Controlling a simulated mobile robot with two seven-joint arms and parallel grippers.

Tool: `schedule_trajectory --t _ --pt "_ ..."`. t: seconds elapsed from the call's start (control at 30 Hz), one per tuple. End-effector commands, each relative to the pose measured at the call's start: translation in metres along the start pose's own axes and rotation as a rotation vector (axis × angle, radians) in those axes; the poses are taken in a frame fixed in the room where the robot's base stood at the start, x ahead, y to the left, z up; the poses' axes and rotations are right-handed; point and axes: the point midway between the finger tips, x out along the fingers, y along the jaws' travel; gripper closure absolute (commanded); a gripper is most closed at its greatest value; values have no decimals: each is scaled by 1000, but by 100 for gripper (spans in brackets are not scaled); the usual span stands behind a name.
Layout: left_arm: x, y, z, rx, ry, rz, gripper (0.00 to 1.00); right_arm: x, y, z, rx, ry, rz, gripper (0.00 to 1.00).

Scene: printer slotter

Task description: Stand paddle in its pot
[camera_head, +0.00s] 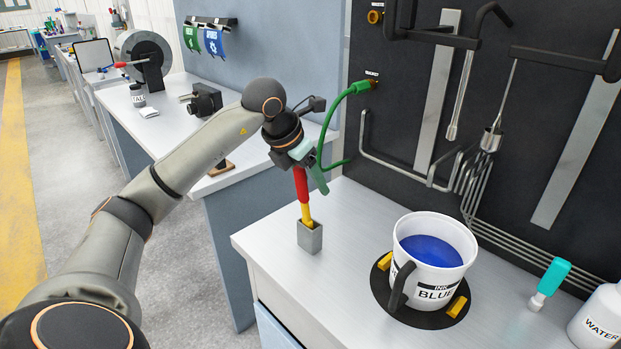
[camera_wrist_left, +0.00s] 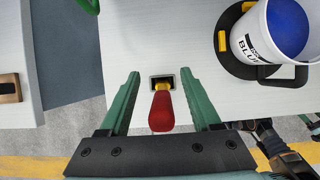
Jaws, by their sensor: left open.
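The paddle (camera_head: 302,187) has a red handle and a yellow lower part. It stands nearly upright in a small grey square pot (camera_head: 311,238) near the counter's left front corner. In the left wrist view the red handle (camera_wrist_left: 161,112) points toward the camera, with the yellow part (camera_wrist_left: 162,84) inside the pot's dark opening. My left gripper (camera_head: 309,166) is open, at the top of the handle. In the left wrist view its green fingers (camera_wrist_left: 160,75) are spread on either side of the paddle, with gaps on both sides.
A white bucket of blue ink (camera_head: 431,270) sits on a dark round base with yellow blocks, right of the pot. A teal-handled tool (camera_head: 549,284) and a water bottle (camera_head: 600,318) are further right. A green cable (camera_head: 328,132) hangs close behind my gripper.

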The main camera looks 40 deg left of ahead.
Motion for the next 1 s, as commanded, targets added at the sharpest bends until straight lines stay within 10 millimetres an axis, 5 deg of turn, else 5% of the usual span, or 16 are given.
schedule_trajectory --t 0.27,0.7,1.0 --pt "-16 0 1 0 -4 2 36 0 0 0 -1 1 0 35" --pt "-107 0 1 0 -4 2 36 -5 3 -4 -1 4 7 35" --pt "-126 0 0 0 -1 0 36 -7 4 -4 0 0 9 35"
